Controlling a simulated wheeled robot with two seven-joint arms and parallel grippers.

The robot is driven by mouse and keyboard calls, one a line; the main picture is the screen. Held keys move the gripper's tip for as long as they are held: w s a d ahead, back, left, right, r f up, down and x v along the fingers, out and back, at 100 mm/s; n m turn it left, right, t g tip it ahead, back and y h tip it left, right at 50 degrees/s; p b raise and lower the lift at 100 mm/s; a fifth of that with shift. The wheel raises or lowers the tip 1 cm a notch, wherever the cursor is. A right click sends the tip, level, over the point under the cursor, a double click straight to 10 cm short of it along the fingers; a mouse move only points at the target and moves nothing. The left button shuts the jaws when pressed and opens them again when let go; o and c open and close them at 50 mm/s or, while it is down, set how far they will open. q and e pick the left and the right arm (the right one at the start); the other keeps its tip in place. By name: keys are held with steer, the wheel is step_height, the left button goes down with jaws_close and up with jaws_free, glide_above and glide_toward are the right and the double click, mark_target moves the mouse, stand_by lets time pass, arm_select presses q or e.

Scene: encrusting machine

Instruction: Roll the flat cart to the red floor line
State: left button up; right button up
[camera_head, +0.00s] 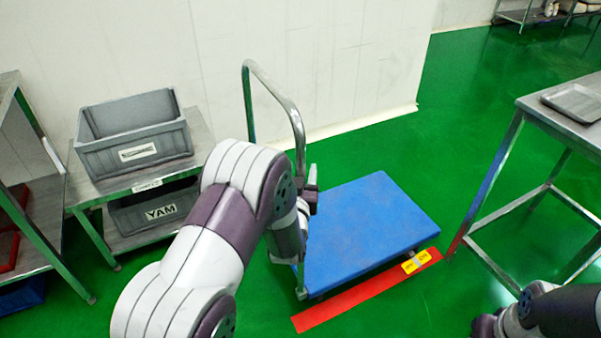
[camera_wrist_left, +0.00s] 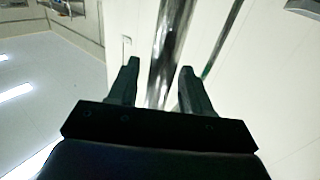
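The flat cart has a blue deck (camera_head: 365,225) and a bent metal push handle (camera_head: 272,88) at its left end. The red floor line (camera_head: 350,297) runs along the cart's near edge, slanting up to the right. In the head view, my left gripper (camera_head: 312,185) is at the handle's near post, partly hidden by my own arm. In the left wrist view, its two fingers (camera_wrist_left: 158,88) are apart, with a shiny metal post (camera_wrist_left: 168,50) between them and gaps visible; contact is not evident. My right arm shows only in part at the bottom right; its gripper is not seen.
A metal table (camera_head: 535,105) stands right of the cart, its leg near the line's far end. A low rack with grey crates (camera_head: 135,155) stands left. A white wall (camera_head: 310,60) is behind the handle. Green floor (camera_head: 450,100) is clear beyond the cart.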

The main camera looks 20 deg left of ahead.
arm_select(q)
steer(key=shift+s, duration=0.1)
steer(key=p+v, duration=0.2)
steer(key=v, duration=1)
steer(key=shift+s, duration=0.3)
